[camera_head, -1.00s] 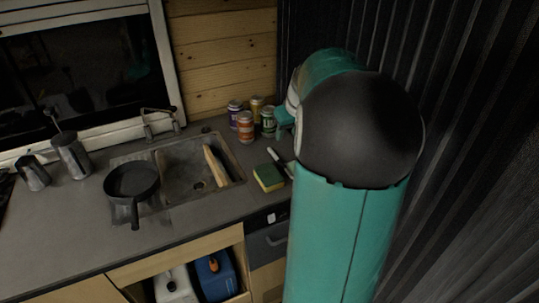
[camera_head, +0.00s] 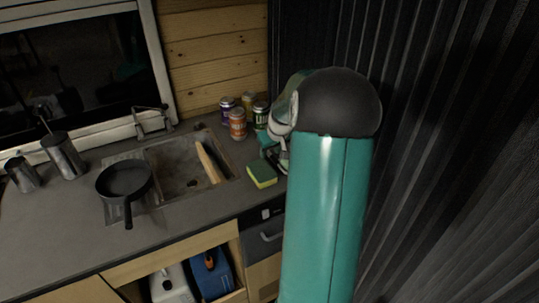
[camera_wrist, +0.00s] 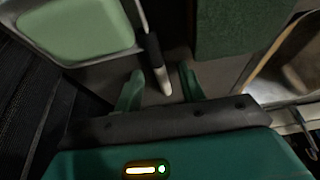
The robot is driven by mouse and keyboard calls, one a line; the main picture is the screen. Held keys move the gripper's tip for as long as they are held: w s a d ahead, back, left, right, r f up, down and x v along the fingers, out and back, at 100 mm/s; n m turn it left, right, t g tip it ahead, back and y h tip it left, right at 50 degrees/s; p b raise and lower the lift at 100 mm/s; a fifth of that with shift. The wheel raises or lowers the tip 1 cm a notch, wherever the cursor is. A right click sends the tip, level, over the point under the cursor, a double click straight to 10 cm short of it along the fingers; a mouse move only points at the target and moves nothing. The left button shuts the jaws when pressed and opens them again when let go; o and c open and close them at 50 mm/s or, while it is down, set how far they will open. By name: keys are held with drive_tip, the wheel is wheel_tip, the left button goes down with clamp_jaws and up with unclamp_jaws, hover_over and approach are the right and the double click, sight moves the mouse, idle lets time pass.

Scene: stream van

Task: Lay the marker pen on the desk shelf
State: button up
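The marker pen (camera_wrist: 154,52) is dark with a pale end and lies on the grey counter. In the wrist view it points down between the two green fingers of my gripper (camera_wrist: 160,76). The fingers are apart, with a gap visible on each side of the pen. In the head view my gripper (camera_head: 268,146) is low over the counter beside the sponge, partly hidden by my arm, and the pen cannot be made out. I cannot identify a desk shelf in either view.
A green and yellow sponge (camera_head: 262,175) lies close by; its green top (camera_wrist: 235,28) shows in the wrist view. Several cans (camera_head: 237,124) stand behind. The sink (camera_head: 165,160) holds a long tan object (camera_head: 208,162). A black pan (camera_head: 124,182) sits left; a ribbed dark wall (camera_head: 440,150) bounds the right.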

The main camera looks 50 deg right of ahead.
clamp_jaws()
drive_tip(key=shift+r, duration=0.1)
idle(0.3)
